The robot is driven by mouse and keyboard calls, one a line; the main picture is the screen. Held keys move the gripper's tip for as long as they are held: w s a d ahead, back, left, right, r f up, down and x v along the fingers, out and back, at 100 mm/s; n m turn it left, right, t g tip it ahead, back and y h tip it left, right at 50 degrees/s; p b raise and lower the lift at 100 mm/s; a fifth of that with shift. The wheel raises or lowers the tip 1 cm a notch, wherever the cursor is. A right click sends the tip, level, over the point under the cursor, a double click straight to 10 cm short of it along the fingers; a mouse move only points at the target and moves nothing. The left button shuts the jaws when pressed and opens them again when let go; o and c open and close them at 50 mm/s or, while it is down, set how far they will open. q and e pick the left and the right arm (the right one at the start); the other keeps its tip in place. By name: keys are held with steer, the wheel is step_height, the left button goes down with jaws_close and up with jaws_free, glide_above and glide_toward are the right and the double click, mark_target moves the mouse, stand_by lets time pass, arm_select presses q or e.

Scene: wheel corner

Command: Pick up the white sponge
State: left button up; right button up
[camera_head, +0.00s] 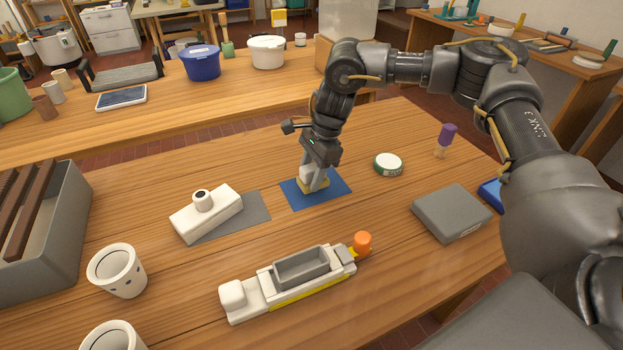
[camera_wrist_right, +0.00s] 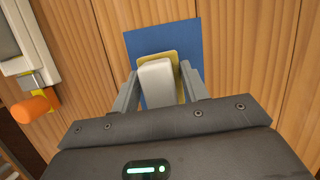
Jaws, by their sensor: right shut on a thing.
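The white sponge (camera_wrist_right: 156,80) has a yellow base and sits over a blue mat; in the head view the sponge (camera_head: 306,172) is partly hidden by my gripper. My right gripper (camera_head: 313,184) points down at it, and in the right wrist view the right gripper's fingers (camera_wrist_right: 160,90) stand on either side of it, shut on it. The blue mat (camera_head: 332,187) lies flat on the wooden table. I cannot tell whether the sponge touches the mat. My left gripper is not in view.
A white block with a knob (camera_head: 206,212) rests on a grey mat to the left. A white device with a grey tray (camera_head: 290,281) and orange knob lies in front. A green-rimmed round tin (camera_head: 388,164) and a grey box (camera_head: 451,213) are to the right. Cups (camera_head: 117,270) stand front left.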

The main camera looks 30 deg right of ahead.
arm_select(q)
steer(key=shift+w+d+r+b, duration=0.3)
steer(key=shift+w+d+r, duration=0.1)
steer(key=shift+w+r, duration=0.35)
arm_select(e)
steer(key=s+d+r, duration=0.1)
steer(key=s+r, duration=1)
steer(key=s, duration=0.3)
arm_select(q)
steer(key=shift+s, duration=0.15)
arm_select(e)
steer(key=shift+d, duration=0.1)
